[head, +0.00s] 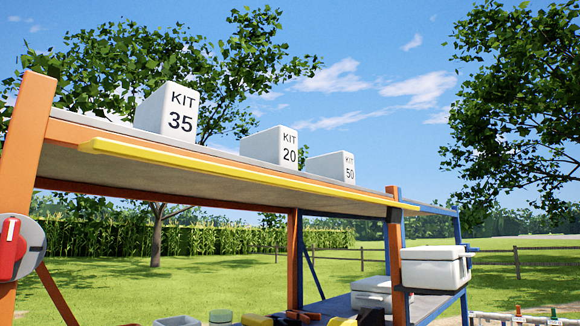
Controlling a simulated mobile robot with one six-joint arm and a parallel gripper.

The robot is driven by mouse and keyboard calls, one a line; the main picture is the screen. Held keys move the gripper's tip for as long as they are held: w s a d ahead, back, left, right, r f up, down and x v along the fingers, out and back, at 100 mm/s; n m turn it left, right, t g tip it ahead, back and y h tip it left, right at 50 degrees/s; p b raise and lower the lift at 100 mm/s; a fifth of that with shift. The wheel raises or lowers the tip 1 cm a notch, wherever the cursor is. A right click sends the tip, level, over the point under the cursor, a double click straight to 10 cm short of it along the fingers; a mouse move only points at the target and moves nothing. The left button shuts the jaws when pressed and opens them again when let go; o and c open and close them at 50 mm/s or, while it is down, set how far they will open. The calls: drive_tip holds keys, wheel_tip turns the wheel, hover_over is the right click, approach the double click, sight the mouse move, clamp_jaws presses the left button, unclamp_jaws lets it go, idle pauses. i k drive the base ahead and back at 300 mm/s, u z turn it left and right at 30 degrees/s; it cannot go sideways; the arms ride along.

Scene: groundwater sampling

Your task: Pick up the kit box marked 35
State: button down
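The kit box marked 35 (168,111) is a white box with black lettering. It stands upright on the top shelf (230,172) at the left, and is the leftmost of three kit boxes. The box marked 20 (271,146) stands to its right, and the box marked 50 (332,168) is further right. Gaps separate the three boxes. My gripper is not in view.
A yellow rail (240,175) runs along the shelf's front edge. An orange post (27,140) with a red rotary switch (9,250) stands at left. White coolers (433,268) and assorted items sit lower down. Open air lies above the shelf.

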sight(172, 111)
drive_tip(key=u, duration=0.9)
drive_tip(key=k, duration=0.55)
drive_tip(key=z, duration=0.3)
